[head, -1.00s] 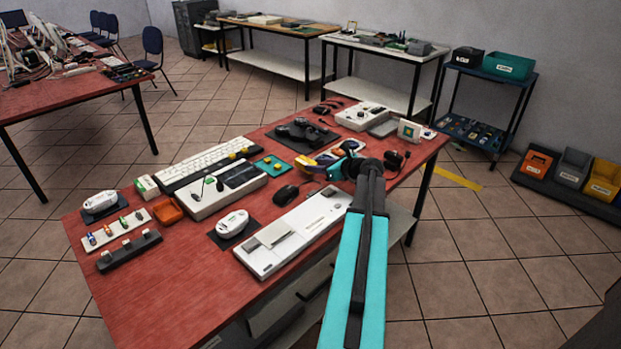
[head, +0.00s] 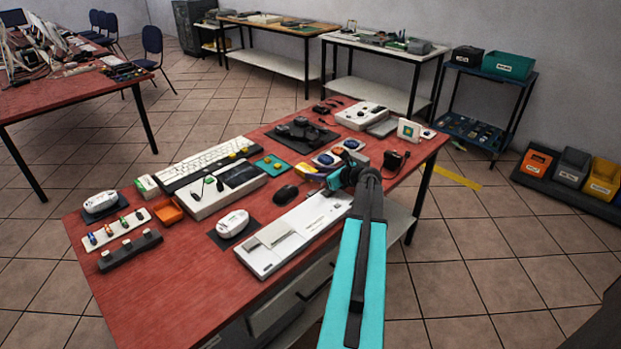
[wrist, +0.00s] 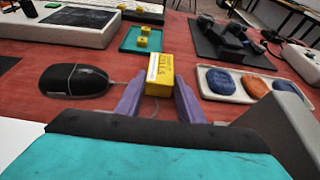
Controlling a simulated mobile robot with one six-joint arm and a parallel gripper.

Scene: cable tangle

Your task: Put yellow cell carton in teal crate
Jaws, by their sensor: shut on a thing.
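The yellow cell carton (wrist: 160,73) stands between the two purple fingers of my gripper (wrist: 158,100) in the wrist view, and they are shut on it. In the head view my gripper (head: 322,177) is over the right half of the red table, and the carton is small and mostly hidden there. Whether the carton touches the tabletop is hard to tell. The teal crate (head: 508,66) with a white label sits on top of a dark blue shelf rack against the back wall at right, well away from my gripper.
A black mouse (wrist: 75,80) lies left of my gripper. A pale tray of coloured pieces (wrist: 238,84) lies to its right. A teal board with yellow blocks (wrist: 141,39) lies beyond. A black bin (head: 467,56) is beside the crate. Open tiled floor lies between table and rack.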

